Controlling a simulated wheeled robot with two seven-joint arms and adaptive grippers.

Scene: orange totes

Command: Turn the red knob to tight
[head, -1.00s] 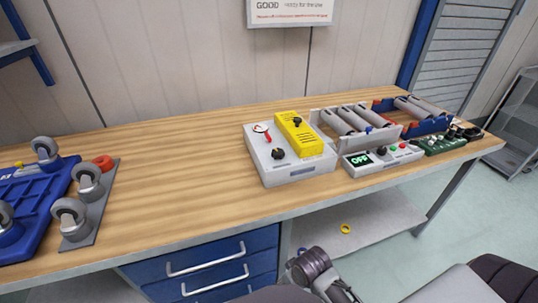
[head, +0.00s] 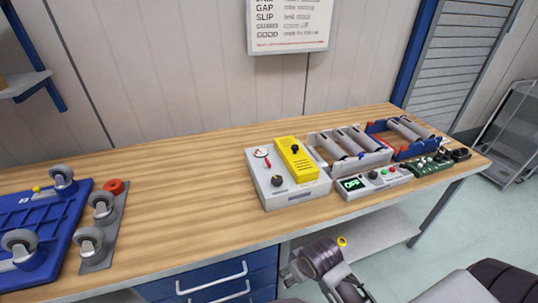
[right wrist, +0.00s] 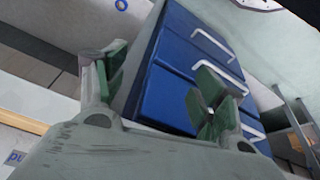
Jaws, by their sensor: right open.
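A round red knob (head: 116,186) sits at the far corner of a grey plate (head: 98,262) with caster wheels, at the left of the wooden bench in the head view. Which way it is set is too small to tell. A grey box (head: 288,195) at mid-bench carries a small dial with a red pointer (head: 267,161) and a black knob. My right gripper (right wrist: 160,85) is open and empty in the right wrist view, in front of the blue drawers. My right arm shows low in the head view, below the bench top and far from the red knob. My left gripper is out of view.
A blue caster tray (head: 45,225) lies left of the grey plate. A panel reading OFF (head: 375,183), roller trays and a green board (head: 440,163) fill the right end. Blue drawers (head: 225,275) hang under the front edge.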

